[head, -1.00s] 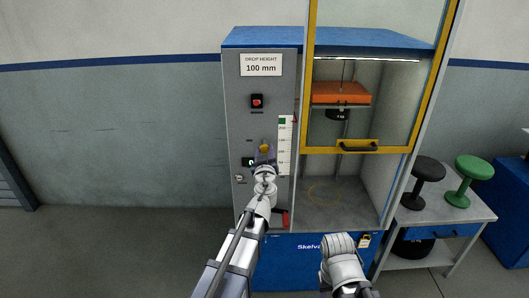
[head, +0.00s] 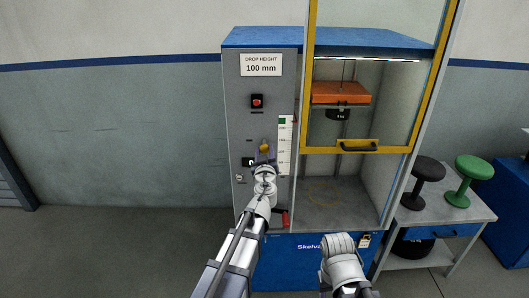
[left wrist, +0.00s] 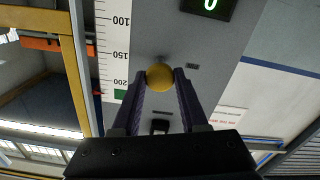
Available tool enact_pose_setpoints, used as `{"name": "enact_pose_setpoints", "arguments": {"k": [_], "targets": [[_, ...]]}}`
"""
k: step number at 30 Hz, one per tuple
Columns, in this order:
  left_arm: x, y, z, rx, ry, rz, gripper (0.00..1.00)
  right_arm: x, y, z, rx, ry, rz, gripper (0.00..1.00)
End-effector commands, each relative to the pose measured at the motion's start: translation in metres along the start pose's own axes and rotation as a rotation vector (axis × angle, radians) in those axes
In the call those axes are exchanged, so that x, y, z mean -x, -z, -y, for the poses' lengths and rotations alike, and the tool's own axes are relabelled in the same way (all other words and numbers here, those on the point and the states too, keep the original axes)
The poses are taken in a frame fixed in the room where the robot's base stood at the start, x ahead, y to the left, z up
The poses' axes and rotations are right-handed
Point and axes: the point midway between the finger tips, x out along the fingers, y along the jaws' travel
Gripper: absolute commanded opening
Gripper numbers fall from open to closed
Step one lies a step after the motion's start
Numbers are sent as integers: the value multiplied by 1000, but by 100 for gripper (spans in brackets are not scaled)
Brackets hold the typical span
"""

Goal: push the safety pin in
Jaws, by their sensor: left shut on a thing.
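The safety pin's yellow round knob (head: 265,148) stands on the grey control panel (head: 240,120), left of the height scale. In the left wrist view the knob (left wrist: 160,77) sits between the two dark fingertips. My left gripper (head: 265,154) is shut on this knob; the fingers touch it on both sides.
The white height scale (head: 284,150) is just right of the knob, and a small green display (left wrist: 210,5) is close by. A red button (head: 257,101) is above.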

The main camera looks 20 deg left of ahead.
Motion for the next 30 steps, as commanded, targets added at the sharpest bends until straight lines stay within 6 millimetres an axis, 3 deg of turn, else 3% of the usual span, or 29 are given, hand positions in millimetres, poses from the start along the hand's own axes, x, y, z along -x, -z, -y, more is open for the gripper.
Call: {"name": "enact_pose_setpoints", "arguments": {"k": [5,13,21,22,30], "targets": [[-2,0,0,0,0,0,0,0,0,0,0,0,0,50],[-39,0,0,0,1,0,0,0,0,0,0,0,0,50],[-39,0,0,-1,1,-1,0,0,0,0,0,0,0,50],[-39,0,0,-1,1,-1,46,0,0,0,0,0,0,50],[-38,0,0,0,1,-1,74,0,0,0,0,0,0,50]]}}
